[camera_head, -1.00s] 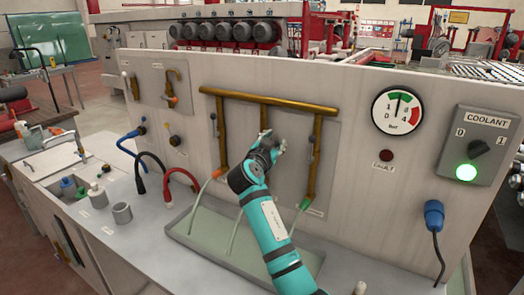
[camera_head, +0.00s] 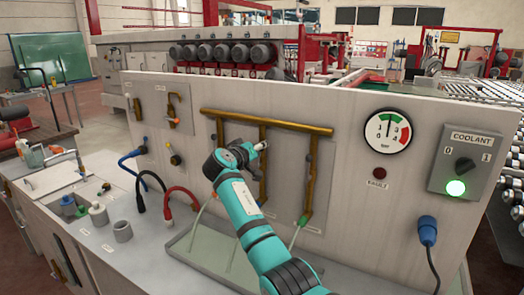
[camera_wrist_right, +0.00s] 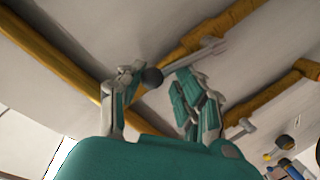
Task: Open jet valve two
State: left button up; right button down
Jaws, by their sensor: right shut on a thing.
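A brass manifold (camera_head: 290,124) with three vertical pipes is mounted on the grey panel. The middle pipe (camera_head: 262,187) carries a small silver lever near my right gripper (camera_head: 250,150). In the right wrist view, the lever (camera_wrist_right: 205,51) extends from a brass pipe to a dark ball knob (camera_wrist_right: 152,77). My right gripper (camera_wrist_right: 155,88) is shut on this knob, one finger on either side. In the head view the gripper is just left of the middle pipe and covers part of the lever. The right pipe has its own lever (camera_head: 308,158). My left gripper is out of view.
A shallow tray (camera_head: 190,262) lies below the pipes. Right of them are a pressure gauge (camera_head: 387,131), a dark red fault lamp (camera_head: 380,173) and the coolant switch box (camera_head: 465,160) with a lit green light. Red and black hoses (camera_head: 180,190) are on the left.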

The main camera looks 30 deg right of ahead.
jog(key=n, duration=0.1)
jog(key=w+f+n+g, duration=0.1)
jog(key=n, duration=0.1)
jog(key=shift+w+a+f, duration=0.1)
jog(key=shift+a+f, duration=0.2)
jog(key=shift+a, duration=0.05)
dwell(0.4)
jog(key=c, duration=1.3)
grip_release()
jog(key=o, duration=0.5)
jog(key=shift+r, duration=0.15)
jog(key=shift+c, duration=0.2)
jog(key=shift+o, duration=0.9)
jog(key=shift+r, duration=0.15)
